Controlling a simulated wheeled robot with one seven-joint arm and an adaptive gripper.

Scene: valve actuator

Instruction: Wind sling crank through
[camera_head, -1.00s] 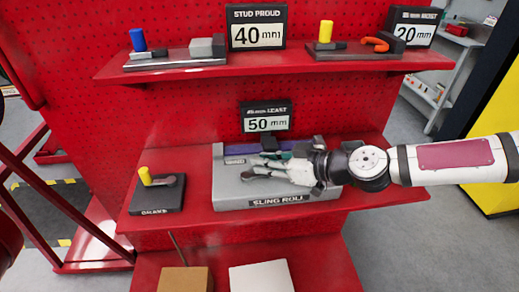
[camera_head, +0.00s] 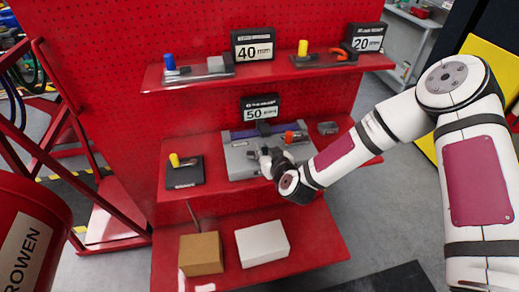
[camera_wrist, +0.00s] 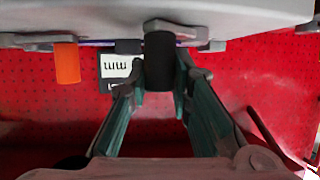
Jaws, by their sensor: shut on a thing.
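The grey sling roll unit (camera_head: 240,158) sits on the middle red shelf. An orange handle (camera_head: 290,137) stands at its right side and also shows in the wrist view (camera_wrist: 66,62). My gripper (camera_head: 268,158) is at the front middle of the unit, coming in from the lower right. In the wrist view, which looks upside down, the teal fingers of my gripper (camera_wrist: 158,82) are shut on a black cylindrical handle (camera_wrist: 159,60). In the head view my gripper hides that handle. How far the crank is turned cannot be told.
A small base with a yellow knob (camera_head: 184,171) stands left of the unit. A 50 mm sign (camera_head: 260,108) stands behind it. The upper shelf (camera_head: 265,76) holds more tools and signs. A brown box (camera_head: 201,254) and a white box (camera_head: 262,243) sit on the lower shelf.

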